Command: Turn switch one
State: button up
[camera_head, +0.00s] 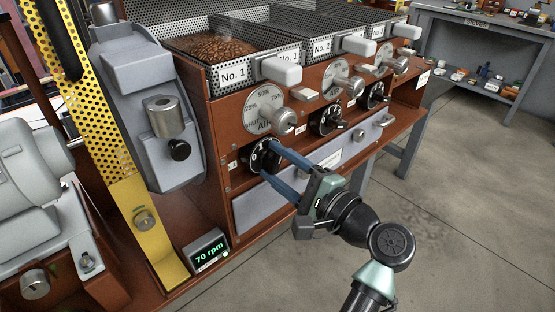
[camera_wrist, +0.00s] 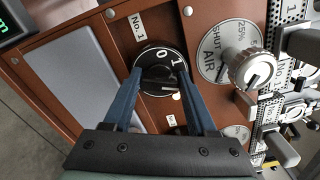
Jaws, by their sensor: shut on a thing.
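Switch one (camera_head: 257,158) is a round black dial with white marks on the brown panel, below the No. 1 bin and its air dial. In the wrist view the dial (camera_wrist: 154,53) shows a 0 and a 1 beside a "No. 1" label (camera_wrist: 137,25). My gripper (camera_head: 267,160) reaches it from the front right with two blue fingers. In the wrist view my gripper (camera_wrist: 160,82) has its fingers on either side of the dial's dark knob, shut on it. The fingers hide parts of the dial. I cannot tell which mark the knob points to.
The silver air dial (camera_head: 264,108) sits just above. Similar black switches (camera_head: 326,120) line the panel to the right. A grey drawer front (camera_head: 262,208) lies below. A yellow perforated guard (camera_head: 140,205) and a 70 rpm display (camera_head: 207,252) stand left. The floor at right is clear.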

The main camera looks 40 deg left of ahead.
jog(key=c, duration=0.4)
jog(key=n, duration=0.1)
jog(key=n+b, duration=0.1)
jog(key=n, duration=0.1)
jog(key=n+b, duration=0.1)
jog(key=shift+f, duration=0.25)
jog(key=n+b, duration=0.2)
jog(key=n, duration=0.2)
jog(key=shift+f, duration=0.15)
jog(key=n+b, duration=0.4)
jog(key=n, duration=0.1)
jog(key=shift+w+d+f+n+b, duration=0.1)
jog(key=shift+n+b, duration=0.2)
jog(key=shift+b, duration=0.1)
jog(key=shift+n+b, duration=1.7)
jog(key=shift+n, duration=0.4)
jog(key=shift+r, duration=0.2)
